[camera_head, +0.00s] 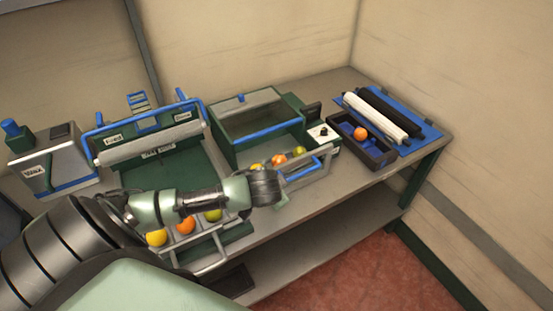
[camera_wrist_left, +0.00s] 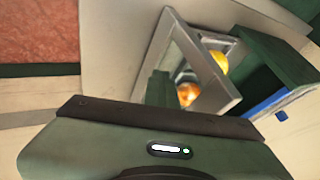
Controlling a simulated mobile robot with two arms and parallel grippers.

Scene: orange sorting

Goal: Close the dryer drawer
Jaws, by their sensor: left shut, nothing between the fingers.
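The dryer (camera_head: 235,115) is the green machine with a clear lid and a blue bar at the middle of the table. Its grey drawer (camera_head: 308,172) is pulled out at the front, with a yellow, an orange and a green fruit (camera_head: 278,160) in it. In the left wrist view the drawer's grey frame (camera_wrist_left: 222,84) stands out from the green body, with yellow and orange fruit inside. My left gripper (camera_head: 282,194) is shut and empty, close to the drawer's front; its fingers also show in the wrist view (camera_wrist_left: 159,88). Contact cannot be told. My right gripper is not in view.
A brush machine (camera_head: 150,150) stands left of the dryer, with a fruit rack (camera_head: 205,243) at its front, partly behind my left arm. A dark tray (camera_head: 372,152) with an orange and a blue mat (camera_head: 415,122) with rollers lie on the right. The table's front right is clear.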

